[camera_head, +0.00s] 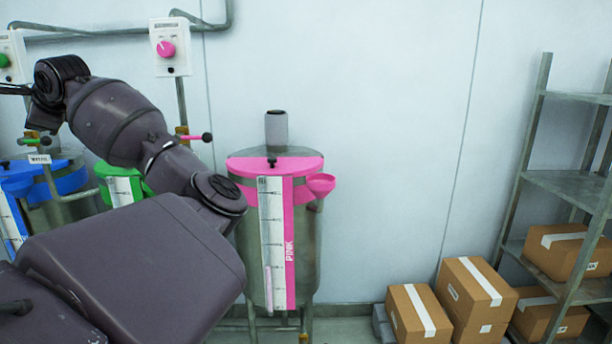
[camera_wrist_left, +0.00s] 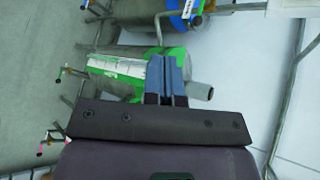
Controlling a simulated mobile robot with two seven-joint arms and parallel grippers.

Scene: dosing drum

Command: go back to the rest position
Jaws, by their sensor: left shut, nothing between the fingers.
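My left arm reaches across the left half of the head view, its far end at the upper left edge, where the fingers cannot be made out. In the left wrist view, my left gripper (camera_wrist_left: 167,60) has its two blue-grey fingers together, with nothing between them. Behind the fingers in that view is the green-marked drum (camera_wrist_left: 112,68); the fingers overlap it in the picture, and I cannot tell the distance. The pink drum (camera_head: 304,235) stands upright right of the arm, with a pink lid, a scale strip and a small pink funnel (camera_head: 321,183). My right gripper is not in view.
A blue drum (camera_head: 68,181) and the green drum (camera_head: 121,190) stand at the left, partly behind my arm. A pink-knob control box (camera_head: 170,47) and a pink-handled valve (camera_head: 195,138) are above. Cardboard boxes (camera_head: 417,312) and a metal shelf (camera_head: 572,190) stand right.

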